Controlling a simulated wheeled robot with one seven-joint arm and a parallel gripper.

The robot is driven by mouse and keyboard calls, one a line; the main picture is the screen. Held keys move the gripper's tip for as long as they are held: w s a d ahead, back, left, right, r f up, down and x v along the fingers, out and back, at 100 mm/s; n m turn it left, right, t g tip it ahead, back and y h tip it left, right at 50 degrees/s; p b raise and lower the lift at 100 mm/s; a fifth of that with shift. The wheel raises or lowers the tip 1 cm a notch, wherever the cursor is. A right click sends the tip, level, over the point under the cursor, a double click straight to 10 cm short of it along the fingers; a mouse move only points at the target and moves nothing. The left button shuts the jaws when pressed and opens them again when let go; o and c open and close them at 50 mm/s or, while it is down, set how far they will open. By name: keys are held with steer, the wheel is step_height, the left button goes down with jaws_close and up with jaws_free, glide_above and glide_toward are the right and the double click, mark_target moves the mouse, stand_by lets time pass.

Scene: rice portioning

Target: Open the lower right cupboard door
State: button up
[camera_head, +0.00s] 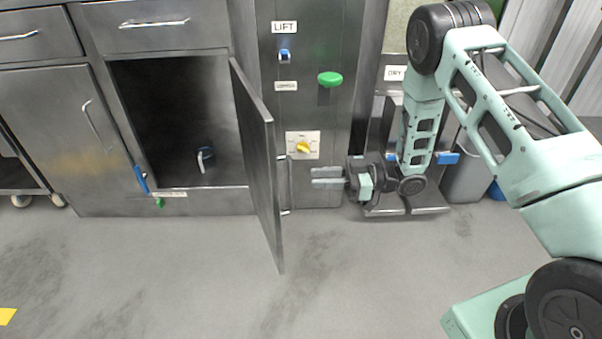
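The lower right cupboard door (258,165) is steel and stands swung well open on its right side, sticking out toward me over the floor. Its handle shows as a thin bar (290,185) on the door's right-hand face. The cupboard's dark inside (175,115) is exposed, with a small blue and white item (205,156) in it. My gripper (316,178) is to the right of the door, pointing left. Its two fingers look parted with nothing visible between them. It appears apart from the door and its handle.
The lower left cupboard door (75,120) is closed. A blue lever (140,179) is on the frame between them. A grey bin (468,175) stands at right. The floor (180,275) in front is clear.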

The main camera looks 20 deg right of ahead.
steer(key=p+v, duration=0.2)
steer(key=v, duration=0.7)
steer(key=shift+d, duration=0.4)
